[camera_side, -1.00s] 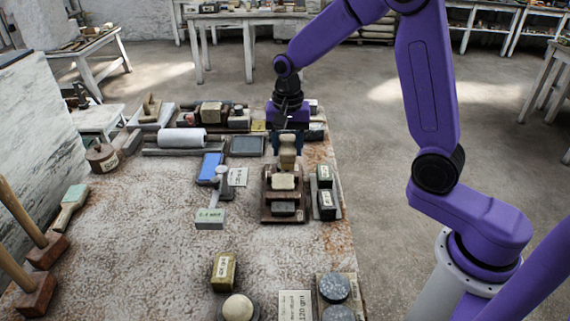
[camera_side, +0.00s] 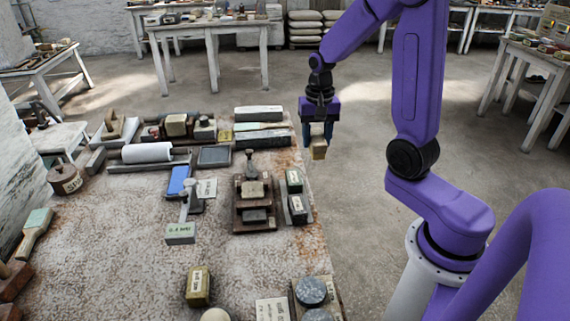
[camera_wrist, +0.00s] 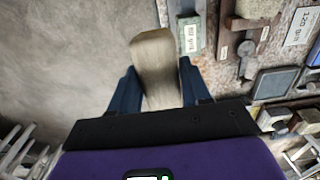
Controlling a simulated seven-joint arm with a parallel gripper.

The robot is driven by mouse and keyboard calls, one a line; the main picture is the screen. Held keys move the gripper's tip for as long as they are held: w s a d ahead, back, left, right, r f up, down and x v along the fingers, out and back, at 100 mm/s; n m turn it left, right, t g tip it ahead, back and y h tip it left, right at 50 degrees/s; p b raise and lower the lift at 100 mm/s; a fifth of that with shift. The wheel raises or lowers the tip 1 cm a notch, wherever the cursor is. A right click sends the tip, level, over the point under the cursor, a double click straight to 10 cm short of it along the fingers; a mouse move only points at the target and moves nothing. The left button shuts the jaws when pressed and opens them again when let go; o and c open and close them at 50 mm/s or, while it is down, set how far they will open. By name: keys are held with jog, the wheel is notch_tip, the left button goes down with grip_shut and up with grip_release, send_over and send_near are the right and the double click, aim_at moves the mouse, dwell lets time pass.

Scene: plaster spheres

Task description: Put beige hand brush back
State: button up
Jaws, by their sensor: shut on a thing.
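The beige hand brush (camera_side: 319,150) is held in my gripper (camera_side: 317,130) and hangs below the fingers, in the air just past the table's right edge. In the wrist view the beige hand brush (camera_wrist: 157,65) shows as a blocky pale body between the two blue fingers of my gripper (camera_wrist: 160,90). The fingers are shut on it, and its held end is partly hidden by the gripper body. A dark brown wooden rack (camera_side: 240,219) stands on the table to the lower left of my gripper, with a beige block and a dark grey block in it.
Small labelled green-grey blocks (camera_side: 298,208) stand right of the rack, near the table edge. Long blocks (camera_side: 258,113) lie at the back of the table. A blue block (camera_side: 178,180) and a dark tray (camera_side: 214,156) are left of the rack. Bare floor lies beneath the brush.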

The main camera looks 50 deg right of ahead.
jog(key=w+d+f, duration=0.1)
jog(key=w+f, duration=0.2)
jog(key=w, duration=0.1)
jog(key=w+d+f, duration=0.1)
jog(key=w+f, duration=0.2)
jog(key=w, duration=0.1)
jog(key=w+d+f, duration=0.1)
jog(key=w+f, duration=0.2)
jog(key=w, duration=0.1)
jog(key=shift+w+d+f, duration=0.15)
jog(key=shift+w+d, duration=0.15)
jog(key=shift+w, duration=0.05)
jog(key=shift+w+f, duration=0.15)
jog(key=shift+f, duration=0.1)
jog(key=shift+w+d+f, duration=0.1)
jog(key=shift+f, duration=1.5)
jog(key=shift+f, duration=0.1)
jog(key=o, duration=0.9)
jog(key=shift+o, duration=0.2)
